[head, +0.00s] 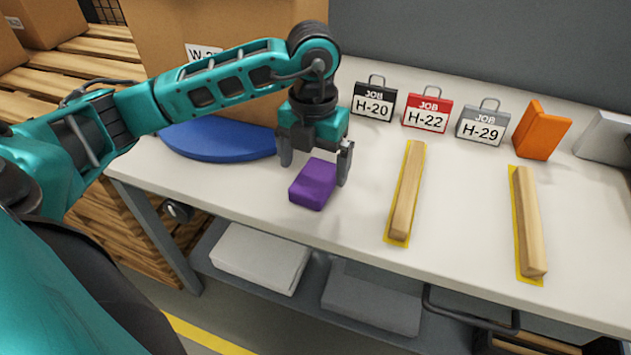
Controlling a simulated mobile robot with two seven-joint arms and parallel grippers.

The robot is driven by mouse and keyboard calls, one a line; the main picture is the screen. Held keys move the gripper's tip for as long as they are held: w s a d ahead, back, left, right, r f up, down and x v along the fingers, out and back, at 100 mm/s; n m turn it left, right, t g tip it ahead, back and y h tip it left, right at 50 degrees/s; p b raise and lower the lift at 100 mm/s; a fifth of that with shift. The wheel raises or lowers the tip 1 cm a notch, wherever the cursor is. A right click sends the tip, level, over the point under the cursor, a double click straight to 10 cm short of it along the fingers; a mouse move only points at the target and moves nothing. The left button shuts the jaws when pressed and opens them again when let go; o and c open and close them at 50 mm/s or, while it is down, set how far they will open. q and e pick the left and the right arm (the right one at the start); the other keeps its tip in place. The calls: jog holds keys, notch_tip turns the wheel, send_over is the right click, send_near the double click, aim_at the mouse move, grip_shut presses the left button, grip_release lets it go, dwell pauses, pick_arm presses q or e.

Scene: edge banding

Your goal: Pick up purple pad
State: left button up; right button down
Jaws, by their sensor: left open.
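The purple pad (312,185) is a small block lying on the white worktable near its front edge, in the head view. My left gripper (315,166) points down over the pad and is open. One finger is to the left and behind the pad, and the other is close to its right side. I cannot tell whether a finger touches the pad. My right gripper does not show.
A blue disc (220,141) and a cardboard box (231,30) lie left of the gripper. Job tags H-20 (373,103), H-22 (427,113) and H-29 (482,127), an orange block (541,130) and two wooden strips (407,195) (529,225) are to the right.

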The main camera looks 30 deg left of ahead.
aim_at(312, 182)
pick_arm(q)
jog(key=f, duration=0.5)
jog(key=shift+a+f, duration=0.15)
jog(key=shift+a, duration=0.05)
jog(key=c, duration=1)
